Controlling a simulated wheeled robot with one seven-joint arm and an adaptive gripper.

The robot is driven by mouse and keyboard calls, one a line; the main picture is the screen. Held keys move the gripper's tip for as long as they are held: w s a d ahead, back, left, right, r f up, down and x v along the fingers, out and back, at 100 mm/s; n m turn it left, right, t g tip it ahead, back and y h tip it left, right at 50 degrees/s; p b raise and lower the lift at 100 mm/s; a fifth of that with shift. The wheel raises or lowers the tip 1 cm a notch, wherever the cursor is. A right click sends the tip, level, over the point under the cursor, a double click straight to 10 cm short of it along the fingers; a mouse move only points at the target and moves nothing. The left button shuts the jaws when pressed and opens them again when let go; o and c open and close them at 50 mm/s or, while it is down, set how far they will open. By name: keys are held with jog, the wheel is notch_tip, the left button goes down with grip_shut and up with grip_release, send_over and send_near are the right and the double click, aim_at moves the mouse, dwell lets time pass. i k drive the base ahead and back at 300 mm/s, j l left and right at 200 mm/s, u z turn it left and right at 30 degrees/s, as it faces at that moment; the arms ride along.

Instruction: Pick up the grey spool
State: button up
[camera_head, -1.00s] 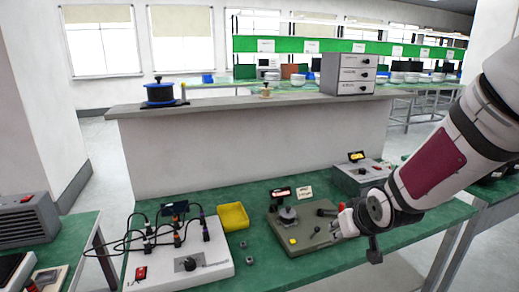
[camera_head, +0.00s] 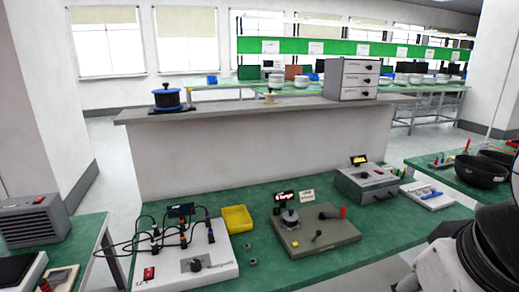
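A grey round piece (camera_head: 289,218), which looks like the grey spool, sits on the left part of the olive-grey device (camera_head: 318,238) on the green bench. It appears to stand on the device's top, below a small lit display (camera_head: 284,196). Its fine shape is too small to tell. My arm (camera_head: 455,262) is at the lower right edge, cut off by the frame. My gripper's fingertips do not show, so its opening and anything in it are hidden.
A white wired box (camera_head: 205,262), a yellow tray (camera_head: 237,218) and small grey parts (camera_head: 250,246) lie left of the device. A grey box with a display (camera_head: 366,182) is behind right. A blue-black spool (camera_head: 167,97) and a pale spool (camera_head: 269,98) stand on the ledge.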

aim_at(290, 221)
jog(key=i+l+z, duration=0.25)
jog(key=i, duration=0.45)
jog(key=i+l+z, duration=0.2)
jog(key=i, duration=0.45)
jog(key=j, duration=0.1)
